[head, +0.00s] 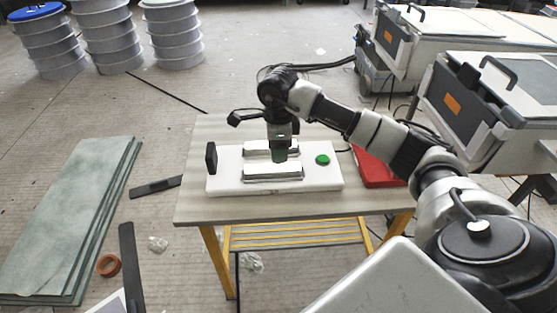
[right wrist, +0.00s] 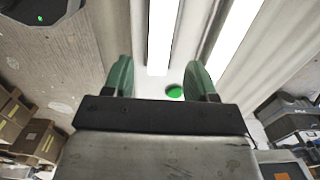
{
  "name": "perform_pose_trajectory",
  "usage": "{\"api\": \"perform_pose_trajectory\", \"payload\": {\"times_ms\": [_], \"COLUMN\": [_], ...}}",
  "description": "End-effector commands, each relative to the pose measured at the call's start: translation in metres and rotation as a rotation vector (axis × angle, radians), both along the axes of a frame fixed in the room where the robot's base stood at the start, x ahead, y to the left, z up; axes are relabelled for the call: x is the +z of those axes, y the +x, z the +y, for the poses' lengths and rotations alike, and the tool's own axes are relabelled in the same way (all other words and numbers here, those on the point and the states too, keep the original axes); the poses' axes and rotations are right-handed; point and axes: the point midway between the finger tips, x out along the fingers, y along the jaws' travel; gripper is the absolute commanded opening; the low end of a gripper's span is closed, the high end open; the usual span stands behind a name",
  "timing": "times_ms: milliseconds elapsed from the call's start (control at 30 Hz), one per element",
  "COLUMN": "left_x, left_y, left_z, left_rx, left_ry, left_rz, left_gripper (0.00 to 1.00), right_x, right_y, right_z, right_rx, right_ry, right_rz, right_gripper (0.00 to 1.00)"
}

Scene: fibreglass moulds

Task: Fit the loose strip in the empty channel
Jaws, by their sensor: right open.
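A white board (head: 225,180) lies on the table. On it are two long pale raised bars, a front one (head: 272,173) and a rear one (head: 258,146). In the right wrist view they show as two bright bands, a left one (right wrist: 163,35) and a right one (right wrist: 235,40). I cannot tell which is the loose strip or which channel is empty. My right gripper (head: 280,156) points down over the board, near the bars. Its green fingers are apart with nothing visible between them in the right wrist view (right wrist: 164,78). My left gripper is out of view.
A green button (head: 322,160) is at the board's right end and a black upright block (head: 211,158) at its left end. A red case (head: 376,168) is right of the board. The wooden table's (head: 200,205) front left is bare. Large cases (head: 490,100) stand at right.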

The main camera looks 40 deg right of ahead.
Motion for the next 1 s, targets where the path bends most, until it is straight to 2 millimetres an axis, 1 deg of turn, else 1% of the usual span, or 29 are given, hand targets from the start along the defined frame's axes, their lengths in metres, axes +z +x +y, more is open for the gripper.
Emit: {"api": "perform_pose_trajectory", "payload": {"times_ms": [33,100,200,333,467,833,933,1000], "left_x": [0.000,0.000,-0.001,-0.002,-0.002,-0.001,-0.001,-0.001], "left_y": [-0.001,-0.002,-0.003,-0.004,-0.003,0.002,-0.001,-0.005], "left_z": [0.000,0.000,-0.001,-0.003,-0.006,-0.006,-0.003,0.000], "left_rx": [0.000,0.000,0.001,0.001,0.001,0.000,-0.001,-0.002], "left_ry": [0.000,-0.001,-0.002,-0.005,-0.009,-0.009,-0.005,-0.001], "left_rz": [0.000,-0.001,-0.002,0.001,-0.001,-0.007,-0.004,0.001], "left_gripper": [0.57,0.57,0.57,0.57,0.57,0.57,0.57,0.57], "right_x": [0.013,0.026,0.041,0.052,0.055,0.055,0.055,0.052], "right_y": [0.000,0.001,0.000,0.000,0.000,0.000,0.000,0.000], "right_z": [0.000,0.000,0.000,0.000,0.000,0.000,0.000,0.006], "right_rx": [0.000,-0.001,-0.001,0.000,0.000,0.000,0.000,0.007], "right_ry": [-0.001,-0.001,0.000,-0.001,0.000,0.000,0.001,0.022], "right_rz": [-0.004,-0.003,-0.001,-0.001,0.002,0.001,0.002,-0.005], "right_gripper": [0.57,0.57,0.57,0.57,0.57,0.57,0.57,0.57]}}
